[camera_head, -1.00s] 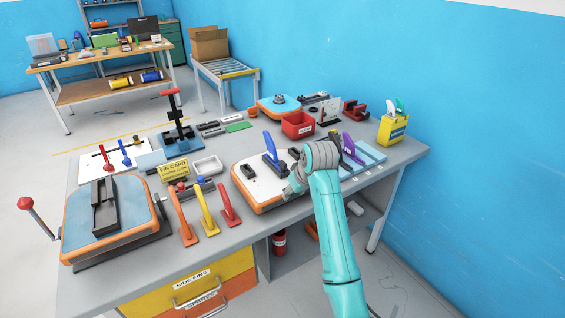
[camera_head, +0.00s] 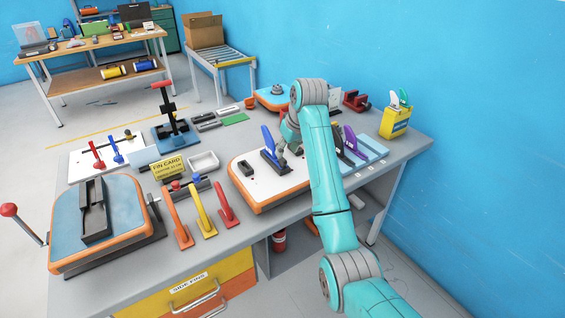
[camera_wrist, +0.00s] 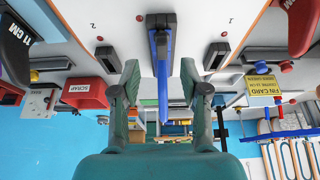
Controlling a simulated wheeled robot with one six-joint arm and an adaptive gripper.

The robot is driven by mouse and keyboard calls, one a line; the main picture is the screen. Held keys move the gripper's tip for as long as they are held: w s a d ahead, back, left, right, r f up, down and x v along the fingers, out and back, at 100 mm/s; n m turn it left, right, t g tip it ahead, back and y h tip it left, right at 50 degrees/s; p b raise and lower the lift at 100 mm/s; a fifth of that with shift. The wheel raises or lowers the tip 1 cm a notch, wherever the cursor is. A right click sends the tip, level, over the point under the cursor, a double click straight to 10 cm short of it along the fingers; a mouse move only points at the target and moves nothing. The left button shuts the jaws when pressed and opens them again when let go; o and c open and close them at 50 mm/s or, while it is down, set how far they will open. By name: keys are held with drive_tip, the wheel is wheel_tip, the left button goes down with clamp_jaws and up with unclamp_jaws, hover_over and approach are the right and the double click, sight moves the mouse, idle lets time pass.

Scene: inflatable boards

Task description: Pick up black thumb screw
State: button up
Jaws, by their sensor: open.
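I cannot clearly make out a black thumb screw in either view. A tiny dark knob (camera_head: 128,133) shows on the white panel at the left, too small to identify. My gripper (camera_wrist: 160,80) is open, with its two fingers apart in the wrist view. A blue fin (camera_wrist: 162,60) in a dark base shows between them, with nothing visibly gripped. In the head view this blue fin (camera_head: 268,139) stands on the orange-edged white board (camera_head: 270,190), and my gripper is close to its right, partly hidden by my arm.
Dark blocks (camera_wrist: 105,58) and (camera_wrist: 215,55) flank the blue fin. A red SCRAP bin (camera_wrist: 85,93), the yellow FIN CARD sign (camera_head: 167,168) and orange, yellow and red fins (camera_head: 203,212) share the crowded bench. A purple fin (camera_head: 352,139) stands right of my arm.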

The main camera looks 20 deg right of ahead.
sight(283, 159)
drive_tip(key=shift+x, duration=2.65)
drive_tip(key=shift+s+a, duration=0.1)
drive_tip(key=shift+c, duration=0.3)
clamp_jaws()
